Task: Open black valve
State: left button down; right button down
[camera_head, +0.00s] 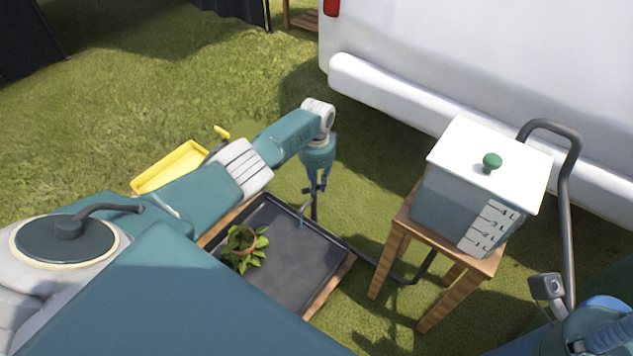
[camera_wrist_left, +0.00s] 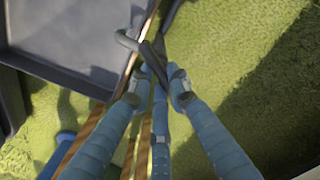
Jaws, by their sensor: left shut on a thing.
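The black valve is a thin dark bent handle (camera_head: 307,206) on a pipe at the far edge of the black tray. In the left wrist view the dark handle (camera_wrist_left: 128,40) lies between my fingertips. My left gripper (camera_head: 317,188) points down at it from above, and its blue fingers (camera_wrist_left: 158,78) are closed around the dark metal. The fingers hide part of the valve, so I cannot tell its exact turn. Part of my right arm shows at the lower right of the head view, but its fingers do not.
A black tray (camera_head: 290,262) in a wooden frame holds a potted plant (camera_head: 241,240). A clear water tank (camera_head: 445,205) with a white lid stands on a wooden stool (camera_head: 397,235). A dark pipe (camera_head: 567,190) runs beside it. A yellow tray (camera_head: 168,166) lies on grass. A white vehicle (camera_head: 470,50) stands behind.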

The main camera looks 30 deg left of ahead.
aim_at(317, 184)
pick_arm(q)
jog(key=n, duration=0.2)
jog(key=shift+n, duration=0.4)
jog(key=shift+w+a+n+p, duration=0.1)
jog(key=shift+n+p, duration=0.2)
jog(key=shift+n, duration=1.6)
jog(key=c, duration=1.6)
grip_release()
jog(key=shift+c, duration=0.2)
jog(key=shift+w, duration=0.1)
jog(key=shift+w+a+r, duration=0.1)
jog(key=shift+r, duration=0.5)
notch_tip(317, 184, up, 11)
